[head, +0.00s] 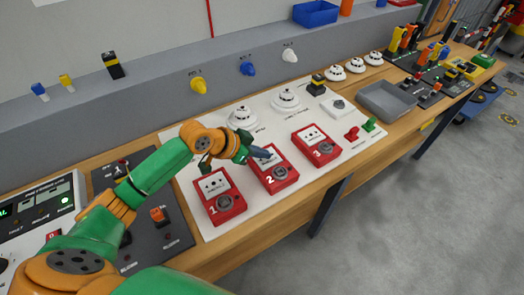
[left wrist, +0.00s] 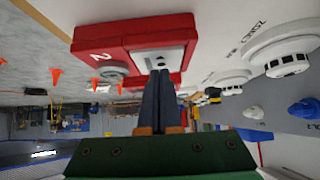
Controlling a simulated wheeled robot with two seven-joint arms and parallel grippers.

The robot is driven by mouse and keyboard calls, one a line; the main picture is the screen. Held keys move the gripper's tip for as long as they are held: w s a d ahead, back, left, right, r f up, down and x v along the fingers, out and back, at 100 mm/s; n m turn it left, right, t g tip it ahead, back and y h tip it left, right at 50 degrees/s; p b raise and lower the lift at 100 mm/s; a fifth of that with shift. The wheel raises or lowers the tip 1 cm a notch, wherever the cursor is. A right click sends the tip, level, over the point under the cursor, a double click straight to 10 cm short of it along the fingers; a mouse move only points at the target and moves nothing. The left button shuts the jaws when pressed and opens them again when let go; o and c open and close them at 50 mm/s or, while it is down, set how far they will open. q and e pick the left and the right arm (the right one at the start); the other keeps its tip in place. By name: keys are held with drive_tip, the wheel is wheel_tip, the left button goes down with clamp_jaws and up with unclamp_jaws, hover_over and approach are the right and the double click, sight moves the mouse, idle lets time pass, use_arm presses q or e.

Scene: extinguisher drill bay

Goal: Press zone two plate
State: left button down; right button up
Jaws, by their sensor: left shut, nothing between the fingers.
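The zone two call point (head: 275,172) is a red box marked 2 on the white panel, with a pale plate on its face and a round grey key part below. My left gripper (head: 266,154) is shut and empty, its dark fingertips at that plate and hiding part of it. In the left wrist view, the red box (left wrist: 120,36) is upside down, and the closed fingers (left wrist: 159,73) reach its white plate (left wrist: 165,58). I cannot tell whether they touch it or stop just short. My right gripper is not in view.
Red call points marked 1 (head: 220,196) and 3 (head: 317,147) stand on either side. White round detectors (head: 286,100) sit behind. A grey tray (head: 386,100) lies to the right. The panel near the red and green handles (head: 352,134) has some free room.

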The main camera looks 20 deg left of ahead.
sight(262, 161)
use_arm(q)
drive_tip(key=shift+f, duration=0.1)
drive_tip(key=shift+f+b, duration=0.3)
drive_tip(key=shift+f, duration=0.55)
drive_tip(key=shift+s, duration=0.55)
drive_tip(key=shift+w+r+p, duration=0.1)
drive_tip(key=shift+r+p, duration=0.1)
drive_tip(key=shift+p, duration=0.2)
drive_tip(key=r+p, duration=0.1)
drive_tip(key=p, duration=0.1)
drive_tip(key=r+p, duration=0.1)
drive_tip(key=r, duration=0.1)
drive_tip(key=r+p, duration=0.2)
drive_tip(key=shift+w+r+p, duration=0.1)
drive_tip(key=shift+w+p, duration=0.15)
drive_tip(key=shift+p, duration=0.1)
drive_tip(key=shift+s+a+r+b, duration=0.2)
drive_tip(key=shift+s+a+b, duration=0.45)
drive_tip(key=shift+s+b, duration=0.3)
drive_tip(key=b+v, duration=0.1)
drive_tip(key=v, duration=0.6)
drive_tip(key=shift+r, duration=0.3)
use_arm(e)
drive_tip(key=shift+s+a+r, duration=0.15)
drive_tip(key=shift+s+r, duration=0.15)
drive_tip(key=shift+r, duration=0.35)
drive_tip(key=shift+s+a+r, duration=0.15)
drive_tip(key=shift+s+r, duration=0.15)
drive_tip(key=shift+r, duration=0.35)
